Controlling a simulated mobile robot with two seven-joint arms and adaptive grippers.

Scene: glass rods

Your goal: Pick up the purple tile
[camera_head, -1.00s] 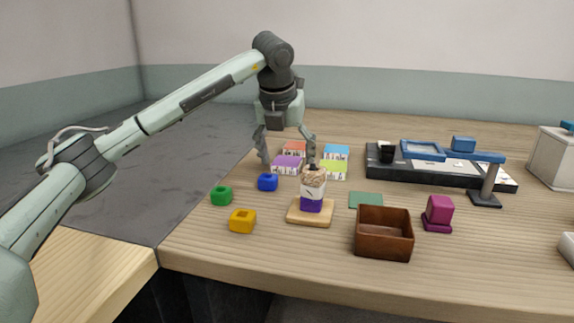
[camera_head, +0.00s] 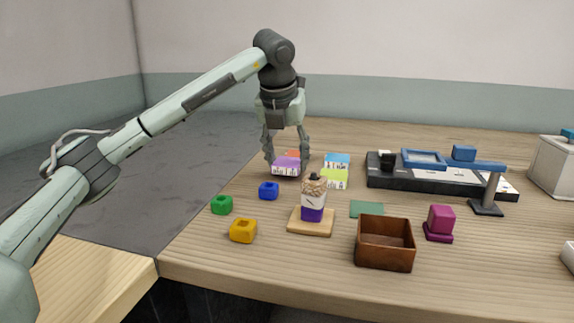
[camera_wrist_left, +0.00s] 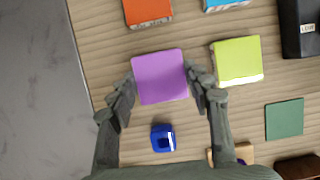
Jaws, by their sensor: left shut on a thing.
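The purple tile (camera_head: 286,165) has a purple top and a white printed side. My left gripper (camera_head: 286,160) is shut on it, with one finger against each side. In the left wrist view the purple tile (camera_wrist_left: 159,77) sits between the two fingertips of the gripper (camera_wrist_left: 160,85), its top face in full sight. I cannot tell for sure whether the tile still touches the table. My right gripper is in no view.
Orange (camera_wrist_left: 148,10), light blue (camera_head: 337,160) and lime (camera_wrist_left: 237,60) tiles stand close by. A blue block (camera_head: 268,190), a green block (camera_head: 221,204), a yellow block (camera_head: 243,230), a jar on a wooden board (camera_head: 313,200) and a brown box (camera_head: 384,255) stand nearer the front.

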